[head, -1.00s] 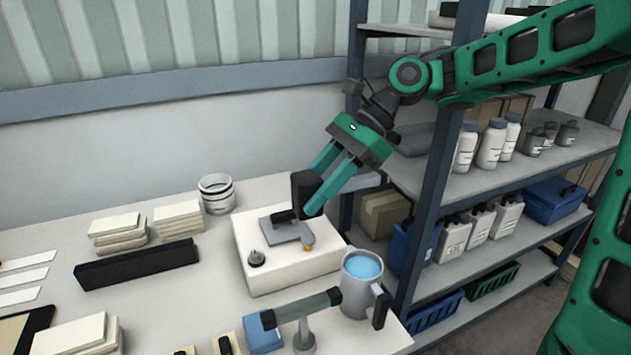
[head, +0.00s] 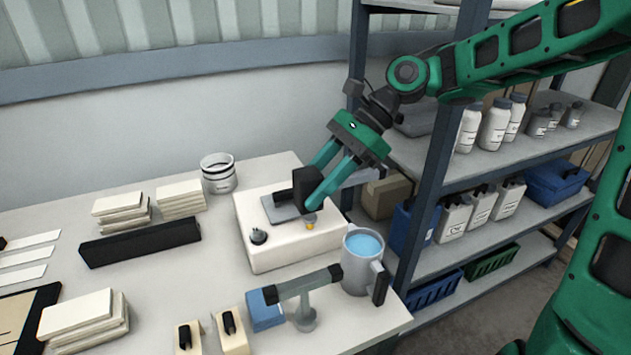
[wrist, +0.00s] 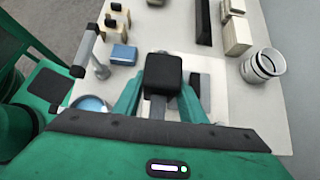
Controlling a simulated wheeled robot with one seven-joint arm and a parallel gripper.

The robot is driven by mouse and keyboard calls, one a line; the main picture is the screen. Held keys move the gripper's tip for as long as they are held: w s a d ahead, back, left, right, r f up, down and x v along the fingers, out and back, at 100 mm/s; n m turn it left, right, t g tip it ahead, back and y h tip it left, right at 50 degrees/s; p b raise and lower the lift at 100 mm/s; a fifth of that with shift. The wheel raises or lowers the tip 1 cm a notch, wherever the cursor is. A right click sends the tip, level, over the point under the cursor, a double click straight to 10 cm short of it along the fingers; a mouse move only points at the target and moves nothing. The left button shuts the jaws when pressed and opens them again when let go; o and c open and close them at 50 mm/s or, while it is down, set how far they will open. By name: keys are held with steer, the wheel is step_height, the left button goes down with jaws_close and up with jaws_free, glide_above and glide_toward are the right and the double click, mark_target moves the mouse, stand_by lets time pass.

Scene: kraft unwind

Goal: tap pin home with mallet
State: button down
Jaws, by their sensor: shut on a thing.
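My gripper (head: 318,190) is shut on a black block-shaped thing (head: 304,186), which looks like the mallet's head. It also shows between the fingers in the wrist view (wrist: 163,74), with a grey shaft (wrist: 157,108) beneath it. My gripper is just above the right part of a cream block (head: 270,262). A small pin-like part (head: 309,225), orange below and silvery on top, stands at the block's right front, just below the fingertips. Whether anything touches it I cannot tell. A grey plate (head: 278,213) lies on the block, partly hidden by the held thing.
A black knob (head: 258,236) stands at the block's left front. A grey mug of blue liquid (head: 357,272) and a black-ended grey bar on a post (head: 305,285) stand in front. A white striped pot (head: 218,174) is behind, left. Shelves (head: 470,170) rise at right.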

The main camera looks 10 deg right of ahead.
step_height(320, 180, down, 2)
steer(key=shift+f, duration=0.15)
steer(key=shift+r, duration=1.4)
